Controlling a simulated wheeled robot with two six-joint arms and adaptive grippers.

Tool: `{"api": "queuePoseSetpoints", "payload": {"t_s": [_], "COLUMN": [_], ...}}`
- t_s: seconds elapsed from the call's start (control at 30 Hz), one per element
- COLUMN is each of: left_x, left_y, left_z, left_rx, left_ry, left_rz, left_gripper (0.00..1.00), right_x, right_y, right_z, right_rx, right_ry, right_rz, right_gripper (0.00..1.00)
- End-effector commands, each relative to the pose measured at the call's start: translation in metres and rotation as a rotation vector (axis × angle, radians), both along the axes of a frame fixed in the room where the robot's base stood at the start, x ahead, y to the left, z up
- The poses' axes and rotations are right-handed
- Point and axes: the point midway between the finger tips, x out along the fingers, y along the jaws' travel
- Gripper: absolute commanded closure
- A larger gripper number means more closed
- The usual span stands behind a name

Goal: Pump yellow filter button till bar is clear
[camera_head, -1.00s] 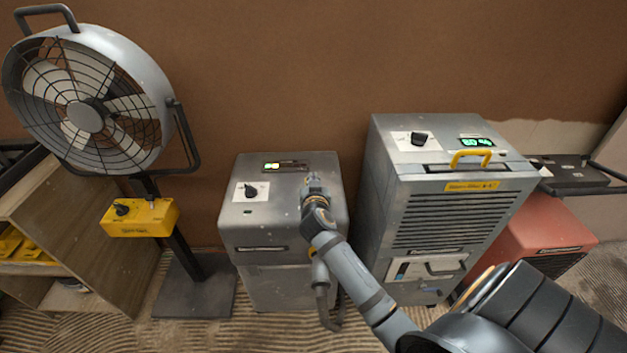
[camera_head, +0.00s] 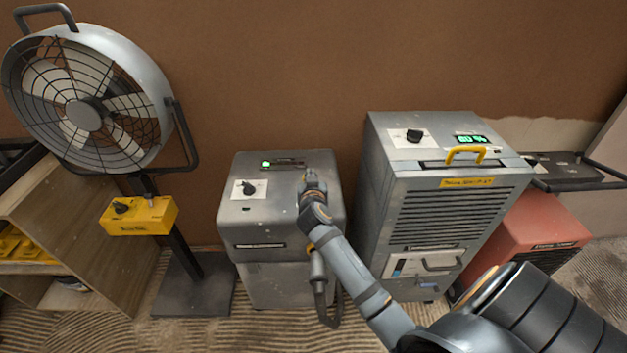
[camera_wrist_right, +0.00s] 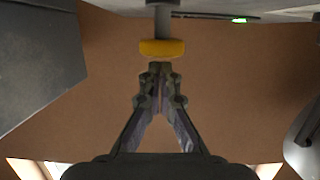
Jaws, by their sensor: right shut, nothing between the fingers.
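The grey box-shaped machine (camera_head: 290,235) stands in the middle of the head view. The bar display (camera_head: 284,163) on its top has a short green lit part at its left end and is dark further right; a green lit spot (camera_wrist_right: 240,19) also shows in the wrist view. The yellow button (camera_wrist_right: 162,48) sits on a grey stem in the wrist view; in the head view my right gripper hides it. My right gripper (camera_head: 308,178) is shut and empty over the machine's top right side. Its fingertips (camera_wrist_right: 160,68) meet the button's edge in the picture; contact is unclear.
A black knob (camera_head: 248,188) is on the machine's top left. A large fan (camera_head: 85,115) with a yellow control box (camera_head: 138,216) stands left. A taller dehumidifier-like unit (camera_head: 455,215) stands close on the right, with a red unit (camera_head: 530,235) beyond.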

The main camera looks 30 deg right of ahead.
Motion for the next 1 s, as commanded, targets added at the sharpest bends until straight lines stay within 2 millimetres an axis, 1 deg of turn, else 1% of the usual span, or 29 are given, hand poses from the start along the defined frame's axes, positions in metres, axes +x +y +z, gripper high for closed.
{"api": "queuePoseSetpoints", "payload": {"t_s": [0.03, 0.07, 0.13, 0.2, 0.33, 0.43, 0.5, 0.57, 1.0], "left_x": [-0.006, -0.009, -0.013, -0.013, -0.008, 0.002, 0.007, 0.008, 0.0], "left_y": [0.001, 0.002, 0.003, 0.004, 0.003, 0.002, 0.001, 0.0, 0.0], "left_z": [0.011, 0.005, 0.003, 0.002, 0.001, 0.002, 0.003, 0.003, 0.002], "left_rx": [0.001, 0.002, 0.005, 0.005, 0.003, 0.002, 0.001, 0.001, 0.0], "left_ry": [0.01, 0.013, 0.02, 0.021, 0.013, -0.002, -0.011, -0.013, 0.001], "left_rz": [0.0, -0.001, -0.001, -0.001, -0.001, -0.001, -0.002, -0.001, 0.0], "left_gripper": [0.31, 0.31, 0.31, 0.31, 0.31, 0.31, 0.31, 0.31, 0.31], "right_x": [0.0, -0.009, -0.024, -0.038, -0.06, -0.071, -0.076, -0.079, -0.08], "right_y": [0.003, 0.008, 0.017, 0.025, 0.038, 0.045, 0.048, 0.049, 0.05], "right_z": [0.015, 0.01, 0.013, 0.018, 0.024, 0.028, 0.031, 0.032, 0.033], "right_rx": [0.002, 0.004, 0.004, 0.005, 0.004, 0.004, 0.001, 0.0, -0.003], "right_ry": [-0.001, -0.001, -0.002, -0.003, -0.004, -0.004, -0.004, -0.005, -0.004], "right_rz": [0.002, 0.003, 0.003, 0.003, 0.002, 0.002, 0.002, 0.002, 0.003], "right_gripper": [1.0, 1.0, 1.0, 1.0, 1.0, 1.0, 1.0, 1.0, 1.0]}}
